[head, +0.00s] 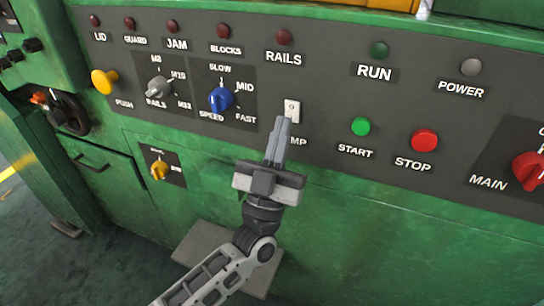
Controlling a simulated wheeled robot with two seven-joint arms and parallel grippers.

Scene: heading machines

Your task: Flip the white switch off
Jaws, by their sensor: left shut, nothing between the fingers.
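The white switch (292,107) is a small upright plate on the dark control panel, right of the blue speed knob. A label below it is partly hidden by my gripper; only "MP" shows. My left gripper (283,122) is shut and empty. Its fingertips point up at the lower part of the switch and overlap it in the picture; I cannot tell whether they touch it. The right gripper is not in view.
The blue speed knob (220,99) and grey rails knob (159,88) sit left of the switch. The green start button (361,126), red stop button (424,140) and red main knob (529,170) are to the right. A yellow push button (104,81) is far left.

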